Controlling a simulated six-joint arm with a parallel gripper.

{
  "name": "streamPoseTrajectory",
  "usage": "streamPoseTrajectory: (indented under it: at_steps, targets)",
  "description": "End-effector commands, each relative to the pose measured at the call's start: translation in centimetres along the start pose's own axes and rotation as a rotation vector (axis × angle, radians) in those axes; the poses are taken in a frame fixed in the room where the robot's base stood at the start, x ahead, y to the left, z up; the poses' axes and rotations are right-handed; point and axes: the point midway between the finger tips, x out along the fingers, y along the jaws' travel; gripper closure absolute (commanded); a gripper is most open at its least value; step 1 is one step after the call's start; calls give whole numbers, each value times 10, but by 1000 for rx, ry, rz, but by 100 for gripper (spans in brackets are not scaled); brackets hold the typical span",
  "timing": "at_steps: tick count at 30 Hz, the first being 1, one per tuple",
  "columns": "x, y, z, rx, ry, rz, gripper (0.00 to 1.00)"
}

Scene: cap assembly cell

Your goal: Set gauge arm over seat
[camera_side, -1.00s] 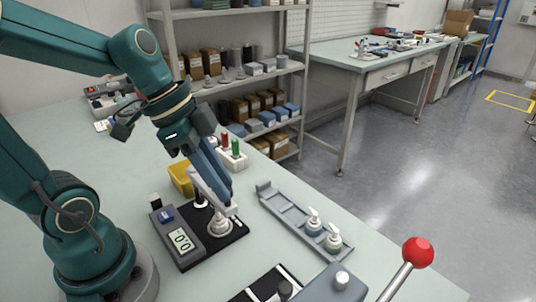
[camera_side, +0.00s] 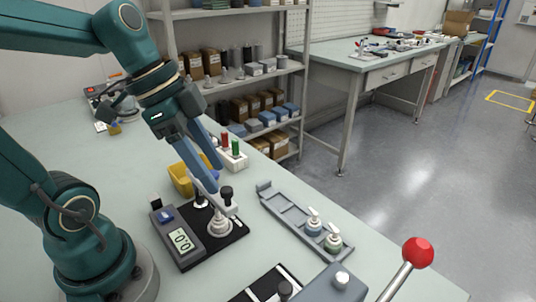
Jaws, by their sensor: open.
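The gauge stand has a dark base plate (camera_side: 236,235) and a grey display unit (camera_side: 181,240) with a lit readout. Its pale gauge arm (camera_side: 206,187) reaches over the round white seat (camera_side: 219,227), and its front end appears above the seat. A dark knob (camera_side: 226,193) stands upright on the arm. My gripper (camera_side: 216,177) is open, with its blue fingers just up and left of the knob. The fingers look empty and hide part of the gauge arm's rear. I cannot tell whether a fingertip touches the arm.
A yellow bin (camera_side: 181,180) and a white rack (camera_side: 233,158) with red and green pegs stand behind. A red-ball lever (camera_side: 418,252) rises at front right. Bare table lies at left.

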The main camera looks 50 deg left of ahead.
Motion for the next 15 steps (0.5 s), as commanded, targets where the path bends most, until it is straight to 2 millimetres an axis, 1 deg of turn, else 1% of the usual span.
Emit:
streamPoseTrajectory:
  at_steps: [1,3,6,15]
  targets:
    - [-6,-2,0,-1,3,-6,43]
    - [-13,-1,0,0,1,-4,43]
    - [-19,-1,0,0,0,-2,43]
    - [-21,0,0,1,-1,1,43]
